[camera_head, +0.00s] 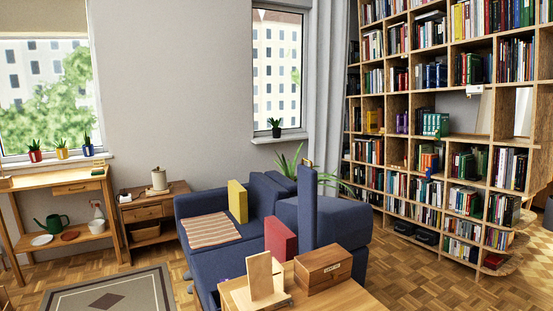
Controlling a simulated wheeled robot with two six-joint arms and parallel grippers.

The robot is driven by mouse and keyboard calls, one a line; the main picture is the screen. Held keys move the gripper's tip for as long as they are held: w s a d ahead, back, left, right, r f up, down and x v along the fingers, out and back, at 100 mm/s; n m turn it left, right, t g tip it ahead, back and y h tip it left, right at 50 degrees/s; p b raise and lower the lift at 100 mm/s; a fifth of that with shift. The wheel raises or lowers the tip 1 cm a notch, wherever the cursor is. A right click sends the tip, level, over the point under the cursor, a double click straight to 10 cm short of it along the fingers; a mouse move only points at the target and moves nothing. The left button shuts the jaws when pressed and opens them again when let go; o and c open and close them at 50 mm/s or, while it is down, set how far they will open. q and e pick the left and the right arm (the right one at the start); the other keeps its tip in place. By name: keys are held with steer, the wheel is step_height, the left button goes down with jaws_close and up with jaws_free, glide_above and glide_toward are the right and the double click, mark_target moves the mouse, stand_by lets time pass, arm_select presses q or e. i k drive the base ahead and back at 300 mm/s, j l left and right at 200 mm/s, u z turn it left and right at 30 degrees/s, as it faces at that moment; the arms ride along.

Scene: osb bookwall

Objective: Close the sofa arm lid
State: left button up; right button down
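A dark blue sofa (215,261) stands in the middle of the room. The sofa arm lid (308,195) looks to be the thin blue panel standing upright at the sofa's right arm (345,222), so it is open. The inside of the arm is hidden from here. The lower part of the sofa's near right side is hidden behind a wooden table. Neither of my grippers is in view.
A wooden table (355,297) with a wooden box (323,270) and an upright board (260,276) stands in front. A tall bookcase (395,150) fills the right wall. Parquet floor (425,275) is clear at right; a rug (110,292) lies at left.

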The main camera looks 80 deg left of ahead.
mark_target(306, 177)
steer(key=i+u, duration=0.45)
steer(key=i, duration=0.85)
steer(key=i+l+u, duration=0.15)
steer(key=i+u, duration=0.35)
steer(key=i, duration=0.3)
steer(key=i+u, duration=0.15)
steer(key=u, duration=0.25)
steer(key=i+u, duration=0.15)
steer(key=u, duration=0.3)
steer(key=i+l+u, duration=0.1)
steer(key=u, duration=0.3)
steer(key=i+l+u, duration=0.1)
steer(key=u, duration=0.35)
steer(key=l, duration=0.1)
